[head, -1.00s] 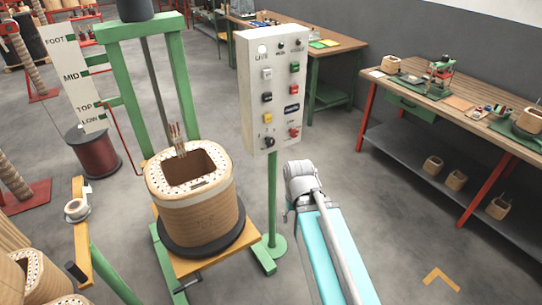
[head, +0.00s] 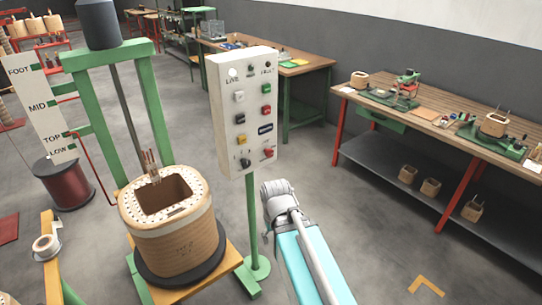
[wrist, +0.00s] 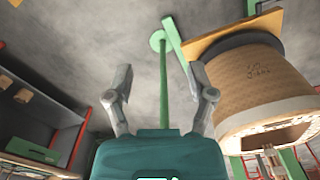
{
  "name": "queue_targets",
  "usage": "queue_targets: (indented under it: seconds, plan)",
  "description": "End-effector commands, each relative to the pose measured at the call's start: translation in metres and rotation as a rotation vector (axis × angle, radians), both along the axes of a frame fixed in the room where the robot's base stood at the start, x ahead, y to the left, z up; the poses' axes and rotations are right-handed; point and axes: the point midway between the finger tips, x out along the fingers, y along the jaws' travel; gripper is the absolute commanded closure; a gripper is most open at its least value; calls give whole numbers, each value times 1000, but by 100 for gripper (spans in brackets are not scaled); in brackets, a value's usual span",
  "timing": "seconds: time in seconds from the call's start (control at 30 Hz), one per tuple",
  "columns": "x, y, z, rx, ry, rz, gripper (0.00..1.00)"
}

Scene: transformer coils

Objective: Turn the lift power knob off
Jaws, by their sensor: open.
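The white control panel (head: 247,112) stands on a green post (head: 253,222) in the head view, with coloured buttons and lamps on its face. A black knob (head: 245,163) sits at its lower left, and a red control (head: 267,153) at its lower right. The labels there are too small to read. My arm ends in front of and below the panel's right side; its fingers are hidden in the head view. In the wrist view my gripper (wrist: 160,72) is open and empty, with the green post showing between its fingers. The panel face is out of the wrist view.
A large wound coil (head: 172,243) sits on the green lift stand left of the panel; it also shows in the wrist view (wrist: 255,82). A workbench (head: 440,124) with red legs stands at right.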

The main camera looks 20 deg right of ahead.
Motion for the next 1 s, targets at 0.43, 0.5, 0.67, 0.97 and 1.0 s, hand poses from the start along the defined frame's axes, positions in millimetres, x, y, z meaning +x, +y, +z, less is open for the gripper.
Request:
queue_targets:
  seconds: [0.43,0.5,0.67,0.97,1.0]
  plan:
    - [33,11,-19,162,-74,-196,7]
    - [48,14,-25,237,-100,-287,7]
    - [88,20,-32,451,-150,-544,7]
    - [164,6,-26,901,-151,-1061,7]
    - [173,1,-24,965,-141,-1128,7]
